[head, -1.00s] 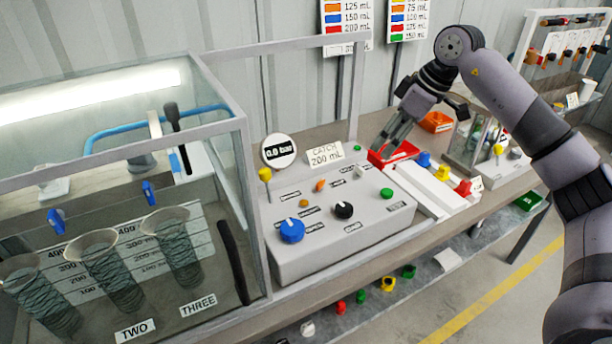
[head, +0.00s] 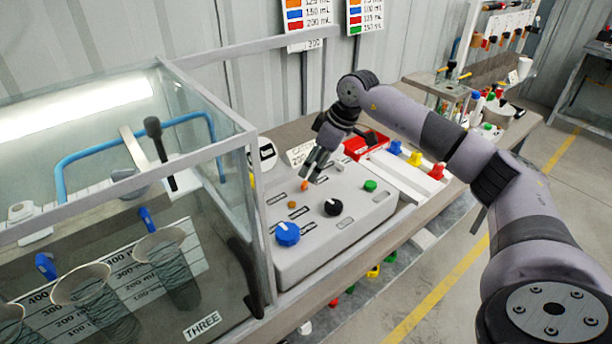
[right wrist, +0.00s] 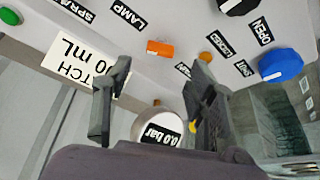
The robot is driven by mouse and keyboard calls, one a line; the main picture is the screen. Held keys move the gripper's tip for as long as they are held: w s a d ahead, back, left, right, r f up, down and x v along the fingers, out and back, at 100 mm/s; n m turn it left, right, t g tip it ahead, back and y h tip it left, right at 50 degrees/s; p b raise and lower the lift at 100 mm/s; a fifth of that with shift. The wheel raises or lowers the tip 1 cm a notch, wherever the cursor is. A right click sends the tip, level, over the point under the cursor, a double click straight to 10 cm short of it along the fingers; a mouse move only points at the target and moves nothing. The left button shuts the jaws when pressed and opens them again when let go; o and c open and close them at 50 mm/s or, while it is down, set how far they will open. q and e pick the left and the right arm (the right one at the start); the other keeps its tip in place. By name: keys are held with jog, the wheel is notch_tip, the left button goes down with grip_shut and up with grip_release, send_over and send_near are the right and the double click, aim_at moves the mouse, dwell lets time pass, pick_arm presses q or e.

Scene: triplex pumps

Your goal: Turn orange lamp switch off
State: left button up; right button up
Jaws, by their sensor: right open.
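The orange lamp switch (head: 304,185) is a small orange toggle on the light grey control box (head: 350,232). In the right wrist view the orange switch (right wrist: 160,48) lies beside the LAMP label (right wrist: 127,16), ahead of the gap between my fingers. My right gripper (head: 312,172) is over the box, close above the switch. In the wrist view my right gripper (right wrist: 150,85) is open, its fingers wide apart with nothing held. Whether a finger touches the switch cannot be told. My left gripper is not in view.
A blue knob (head: 288,233), a black knob (head: 333,207) and a green button (head: 370,186) stand on the box. A framed glass tank (head: 225,200) borders it at left. A round pressure gauge (right wrist: 158,128) shows near my fingers. A red tray (head: 365,145) lies behind.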

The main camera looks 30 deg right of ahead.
aim_at(306, 181)
jog(key=x, duration=0.5)
jog(key=shift+f+p, duration=0.2)
jog(key=shift+p, duration=0.15)
jog(key=shift+w+a+f, duration=0.1)
jog(key=shift+w+f, duration=0.1)
jog(key=shift+f, duration=0.15)
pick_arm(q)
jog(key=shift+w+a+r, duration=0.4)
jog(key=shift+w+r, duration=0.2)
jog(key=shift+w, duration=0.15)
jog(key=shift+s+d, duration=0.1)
pick_arm(e)
jog(key=shift+c, duration=0.8)
jog(key=c, duration=1)
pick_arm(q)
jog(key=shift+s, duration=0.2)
